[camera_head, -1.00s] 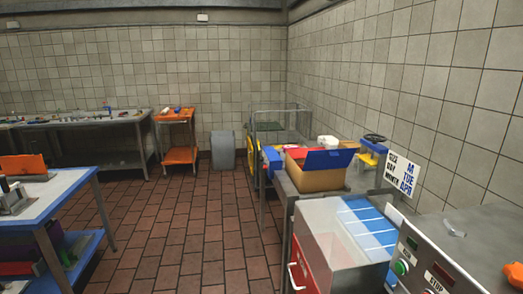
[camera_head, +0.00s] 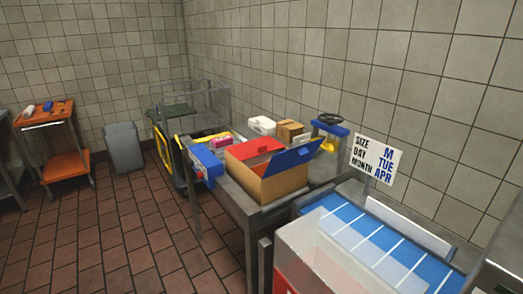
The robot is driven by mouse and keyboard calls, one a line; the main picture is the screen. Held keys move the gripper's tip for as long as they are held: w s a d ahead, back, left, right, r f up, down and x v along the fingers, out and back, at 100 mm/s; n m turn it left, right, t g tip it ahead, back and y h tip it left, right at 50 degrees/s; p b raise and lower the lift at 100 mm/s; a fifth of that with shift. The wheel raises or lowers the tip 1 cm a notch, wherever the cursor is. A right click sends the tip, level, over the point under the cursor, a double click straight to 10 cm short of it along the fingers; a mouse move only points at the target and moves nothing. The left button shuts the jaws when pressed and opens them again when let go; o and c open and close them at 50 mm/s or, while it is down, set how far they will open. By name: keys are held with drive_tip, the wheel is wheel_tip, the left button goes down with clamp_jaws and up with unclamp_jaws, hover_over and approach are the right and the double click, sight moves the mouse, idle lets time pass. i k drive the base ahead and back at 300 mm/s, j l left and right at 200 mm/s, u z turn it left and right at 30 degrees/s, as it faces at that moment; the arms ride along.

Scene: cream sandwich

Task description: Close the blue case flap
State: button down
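A brown cardboard case (camera_head: 270,184) stands on a grey metal table (camera_head: 243,203) right of the middle. Its blue flap (camera_head: 291,158) stands up and leans outward on the right side, open. A red flap (camera_head: 254,148) shows at the back left of the case. The inside of the case is only partly visible. My gripper is not in view.
A blue striped conveyor (camera_head: 375,237) with a clear cover is at the front right. A sign (camera_head: 377,158) stands behind it. A tape dispenser (camera_head: 329,129), a small box (camera_head: 290,130) and a white container (camera_head: 262,125) are behind the case. The tiled floor (camera_head: 120,230) at left is clear.

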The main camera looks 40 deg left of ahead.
sight(282, 161)
drive_tip(key=u, duration=1)
